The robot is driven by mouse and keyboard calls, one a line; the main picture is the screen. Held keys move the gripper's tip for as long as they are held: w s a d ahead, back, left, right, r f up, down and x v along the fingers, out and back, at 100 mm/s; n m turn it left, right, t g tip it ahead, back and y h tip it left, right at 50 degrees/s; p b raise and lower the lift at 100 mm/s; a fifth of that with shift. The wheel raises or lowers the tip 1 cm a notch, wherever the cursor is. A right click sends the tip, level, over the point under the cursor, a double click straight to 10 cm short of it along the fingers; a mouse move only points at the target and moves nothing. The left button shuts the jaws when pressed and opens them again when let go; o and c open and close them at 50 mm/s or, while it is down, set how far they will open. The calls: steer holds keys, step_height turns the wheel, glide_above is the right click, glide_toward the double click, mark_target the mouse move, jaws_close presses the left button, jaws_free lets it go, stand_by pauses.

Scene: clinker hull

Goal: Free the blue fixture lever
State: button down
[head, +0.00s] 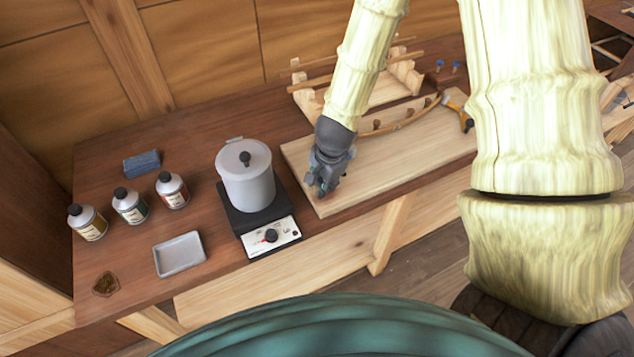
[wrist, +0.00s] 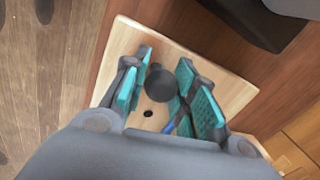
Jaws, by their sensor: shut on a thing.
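My gripper (head: 326,180) is low over the near left end of the pale wooden board (head: 300,168). In the wrist view, the teal-padded fingers of my gripper (wrist: 168,70) stand on both sides of a dark round piece. A short strip of the blue fixture lever (wrist: 169,127) shows beside the right finger. The fingers hide the rest of the lever, and how it joins the dark piece cannot be told. My gripper is shut on the lever. A dark hole (wrist: 148,113) shows in the board nearby.
A grey lidded pot (head: 246,180) stands on a hotplate (head: 268,236) just left of the board. A curved wooden strip (head: 400,122) and wooden frame (head: 400,78) lie behind my gripper. Several bottles, a blue block (head: 142,164) and a grey tray (head: 180,255) are at left.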

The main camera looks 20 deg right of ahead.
stand_by(0.3)
steer(key=c, duration=1.1)
jaws_free()
steer(key=shift+r, duration=0.1)
step_height(320, 180, up, 12)
steer(key=s, duration=0.2)
steer(key=shift+d+f, duration=0.2)
steer(key=shift+f, duration=0.05)
